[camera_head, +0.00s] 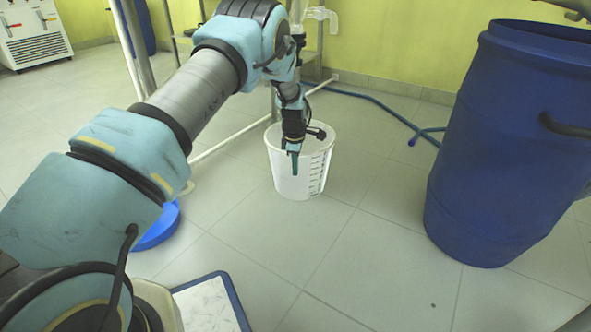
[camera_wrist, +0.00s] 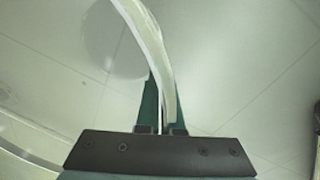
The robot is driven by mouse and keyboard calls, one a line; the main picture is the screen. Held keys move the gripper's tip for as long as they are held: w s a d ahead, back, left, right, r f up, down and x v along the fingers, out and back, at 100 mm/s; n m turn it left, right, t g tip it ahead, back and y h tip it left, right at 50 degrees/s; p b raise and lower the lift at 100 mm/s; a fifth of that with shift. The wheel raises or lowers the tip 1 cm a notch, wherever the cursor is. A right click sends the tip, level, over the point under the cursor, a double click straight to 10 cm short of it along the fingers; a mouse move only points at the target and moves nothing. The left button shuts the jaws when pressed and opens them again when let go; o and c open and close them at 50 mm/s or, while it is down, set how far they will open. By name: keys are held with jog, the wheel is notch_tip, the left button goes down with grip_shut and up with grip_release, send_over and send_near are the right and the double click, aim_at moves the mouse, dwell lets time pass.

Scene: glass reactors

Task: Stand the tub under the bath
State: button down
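The tub is a translucent white bucket (camera_head: 312,178) with dark graduation marks, upright at the floor near the middle of the head view. I cannot tell whether its base touches the floor. My gripper (camera_head: 293,160) points down at the tub's near rim. In the wrist view, the tub's rim and wall (camera_wrist: 150,38) run between the two green fingers (camera_wrist: 160,95), which are close against it on both sides. No bath is clearly recognisable. A glass outlet (camera_head: 320,15) on a metal frame shows above and behind the tub, partly hidden by my arm.
A large blue barrel (camera_head: 505,150) stands at the right. A blue hose (camera_head: 385,108) lies on the floor behind the tub. A blue round object (camera_head: 160,229) and a blue-edged white panel (camera_head: 210,305) are at the lower left. Floor between tub and barrel is clear.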

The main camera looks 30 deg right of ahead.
jog(key=c, duration=1.5)
grip_release()
jog(key=shift+f, duration=0.15)
jog(key=o, duration=0.4)
jog(key=shift+o, duration=0.2)
jog(key=shift+s+a+r+p, duration=0.15)
jog(key=shift+r+p, duration=0.85)
jog(key=shift+r, duration=0.95)
jog(key=shift+s+a+r+p, duration=0.15)
jog(key=shift+r+p, duration=0.8)
jog(key=shift+r, duration=1)
